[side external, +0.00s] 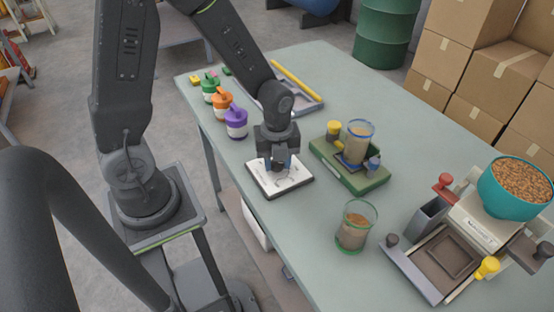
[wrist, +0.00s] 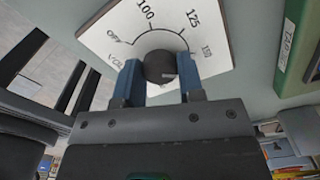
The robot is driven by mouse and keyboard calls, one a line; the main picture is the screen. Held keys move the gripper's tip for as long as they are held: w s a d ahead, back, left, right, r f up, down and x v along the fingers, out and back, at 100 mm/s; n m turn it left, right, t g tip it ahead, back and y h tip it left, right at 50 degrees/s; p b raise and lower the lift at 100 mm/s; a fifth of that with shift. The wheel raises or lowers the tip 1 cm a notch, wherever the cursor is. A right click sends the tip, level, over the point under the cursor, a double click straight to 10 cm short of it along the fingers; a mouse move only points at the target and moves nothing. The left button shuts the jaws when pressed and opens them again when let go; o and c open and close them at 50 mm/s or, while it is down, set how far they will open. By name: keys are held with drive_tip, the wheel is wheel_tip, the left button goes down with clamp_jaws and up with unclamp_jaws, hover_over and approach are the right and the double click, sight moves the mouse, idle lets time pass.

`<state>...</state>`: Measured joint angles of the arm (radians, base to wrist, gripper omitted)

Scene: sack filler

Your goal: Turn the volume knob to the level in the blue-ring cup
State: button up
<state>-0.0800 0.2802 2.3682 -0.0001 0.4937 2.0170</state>
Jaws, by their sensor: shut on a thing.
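My gripper (wrist: 160,84) is shut on the knob, one blue finger on each side. A small pale mark shows on the knob; I cannot tell which number it points at. In the side external view my gripper (side external: 279,161) is lowered onto the dial plate (side external: 283,181), and hides the knob. The blue-ring cup (side external: 357,142) stands upright on a green base with brownish contents inside; its exact level is unreadable.
A green-ring cup (side external: 355,226), partly filled, stands nearer the front. The filler machine (side external: 478,225) with a teal bowl (side external: 515,188) of brown pellets is at right. Purple (side external: 236,123), orange (side external: 222,105) and green (side external: 210,89) lidded jars stand left, near a grey tray (side external: 311,106).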

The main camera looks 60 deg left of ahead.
drive_tip(key=m, duration=0.7)
idle(0.5)
drive_tip(key=o, duration=0.9)
wheel_tip(320, 180, up, 14)
drive_tip(key=shift+f, duration=0.1)
idle(0.4)
